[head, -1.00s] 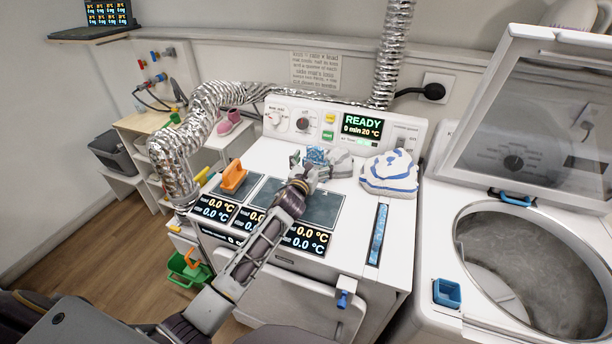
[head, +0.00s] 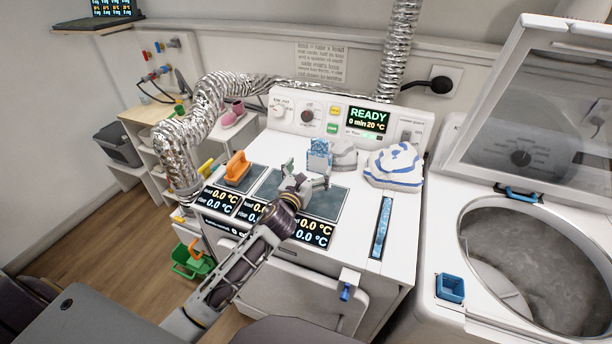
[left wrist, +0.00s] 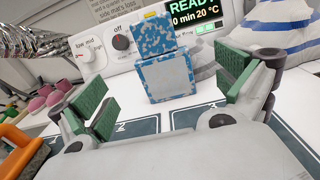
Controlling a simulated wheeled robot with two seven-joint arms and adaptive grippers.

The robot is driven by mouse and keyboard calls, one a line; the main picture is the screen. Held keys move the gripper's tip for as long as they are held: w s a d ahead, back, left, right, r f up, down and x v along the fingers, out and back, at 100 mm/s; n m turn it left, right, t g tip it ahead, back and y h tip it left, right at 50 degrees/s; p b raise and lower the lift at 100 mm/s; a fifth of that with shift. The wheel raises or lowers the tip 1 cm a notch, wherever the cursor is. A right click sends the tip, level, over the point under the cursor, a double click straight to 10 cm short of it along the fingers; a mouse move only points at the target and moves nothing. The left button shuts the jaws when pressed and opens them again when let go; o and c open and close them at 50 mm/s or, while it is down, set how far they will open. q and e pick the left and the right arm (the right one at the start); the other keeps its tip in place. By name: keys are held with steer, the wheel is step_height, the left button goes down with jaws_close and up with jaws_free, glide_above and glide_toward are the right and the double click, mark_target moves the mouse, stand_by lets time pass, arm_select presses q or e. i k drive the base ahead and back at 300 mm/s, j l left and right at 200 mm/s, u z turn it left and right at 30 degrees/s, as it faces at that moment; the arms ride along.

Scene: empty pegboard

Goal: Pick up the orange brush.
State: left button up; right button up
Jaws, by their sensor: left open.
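The orange brush (head: 238,165) rests on the left dark pad on top of the white dryer. Its orange part also shows at the left edge of the left wrist view (left wrist: 18,150). My left gripper (head: 308,176) is open and empty over the larger middle pad, to the right of the brush and apart from it. Its green-lined fingers (left wrist: 165,88) are spread wide in the left wrist view. My right gripper is not in view.
A blue patterned block (head: 319,154) stands just beyond my left gripper. A grey folded item (head: 343,156) and a blue-striped cloth pile (head: 394,166) lie to its right. A silver duct (head: 175,150) stands left of the brush. An open washer (head: 525,250) is at right.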

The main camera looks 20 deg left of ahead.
mark_target(235, 175)
steer(key=u, duration=1.2)
